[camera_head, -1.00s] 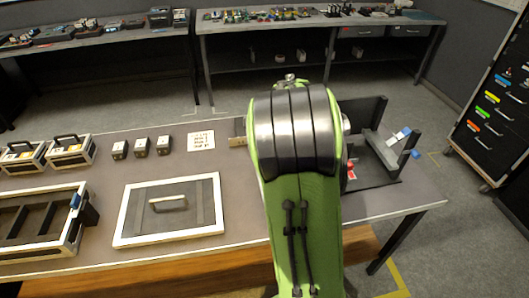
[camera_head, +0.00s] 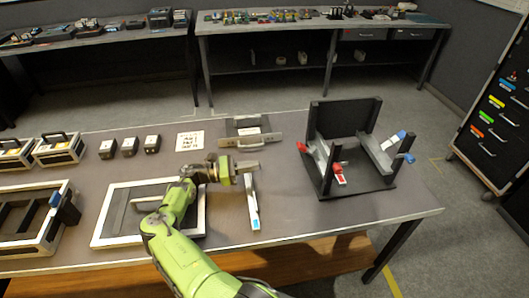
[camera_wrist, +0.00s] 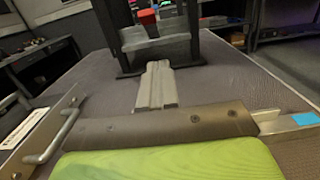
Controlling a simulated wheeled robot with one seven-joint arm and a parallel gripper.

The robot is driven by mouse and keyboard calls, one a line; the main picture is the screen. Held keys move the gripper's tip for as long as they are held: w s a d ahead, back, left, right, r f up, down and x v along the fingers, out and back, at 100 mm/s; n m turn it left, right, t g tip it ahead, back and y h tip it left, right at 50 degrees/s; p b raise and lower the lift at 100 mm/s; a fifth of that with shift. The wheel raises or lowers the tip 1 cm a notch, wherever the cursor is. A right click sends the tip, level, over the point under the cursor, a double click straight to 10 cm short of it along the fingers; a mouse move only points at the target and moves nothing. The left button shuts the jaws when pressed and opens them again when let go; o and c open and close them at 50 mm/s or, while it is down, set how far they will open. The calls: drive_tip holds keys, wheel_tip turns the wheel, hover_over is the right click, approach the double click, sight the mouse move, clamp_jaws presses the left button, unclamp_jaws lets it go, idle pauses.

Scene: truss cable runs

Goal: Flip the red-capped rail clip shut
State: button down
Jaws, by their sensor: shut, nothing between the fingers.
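A dark stand (camera_head: 357,188) on the right of the table carries light grey rails. A red cap (camera_head: 302,147) sticks out at the stand's left side, and a second red part (camera_head: 338,168) sits at the front of the near rail. In the wrist view one red cap (camera_wrist: 147,17) stands up beyond my fingers, above a grey rail (camera_wrist: 160,44). How far the clip is open cannot be told. My gripper (camera_head: 260,165) is shut and empty, left of the stand and apart from it; its closed fingers (camera_wrist: 158,82) point towards the stand in the wrist view.
A loose bar with a blue mark (camera_head: 253,208) lies below my gripper. A framed panel (camera_head: 108,215) with a handle is to the left. Blue caps (camera_head: 409,158) jut from the stand's right side. Table between bar and stand is clear.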

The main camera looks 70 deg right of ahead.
drive_tip(key=shift+w+f, duration=0.1)
drive_tip(key=shift+w, duration=0.05)
drive_tip(key=r+x, duration=0.3)
drive_tip(key=x, duration=1)
drive_tip(key=shift+w+p, duration=0.15)
drive_tip(key=shift+p, duration=0.2)
drive_tip(key=shift+r, duration=0.2)
